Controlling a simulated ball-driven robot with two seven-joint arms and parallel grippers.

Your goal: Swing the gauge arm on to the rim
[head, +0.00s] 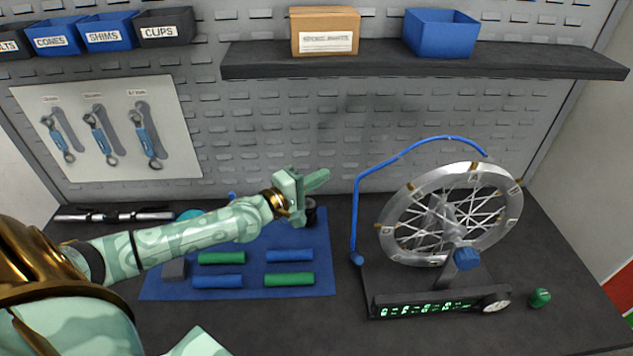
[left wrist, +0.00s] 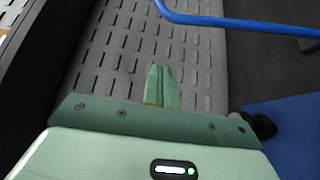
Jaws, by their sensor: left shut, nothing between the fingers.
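The gauge arm (head: 357,205) is a thin blue bent rod. It rises from a pivot at the left of the wheel stand and arches over the wheel; its tip is near the top of the rim (head: 390,212). I cannot tell whether the tip touches the rim. The silver spoked wheel stands upright in a dark truing stand (head: 440,306) with a green display. My left gripper (head: 322,180) is shut and empty, left of the gauge arm and apart from it. In the left wrist view the shut fingers (left wrist: 162,85) point at the pegboard, with the blue rod (left wrist: 240,25) beyond them.
A blue mat (head: 320,240) with blue and green handles lies under my left arm. A green object (head: 539,298) sits right of the stand. A shelf (head: 400,62) with a cardboard box (head: 325,30) and a blue bin (head: 440,32) hangs above. Bare bench shows right of the stand.

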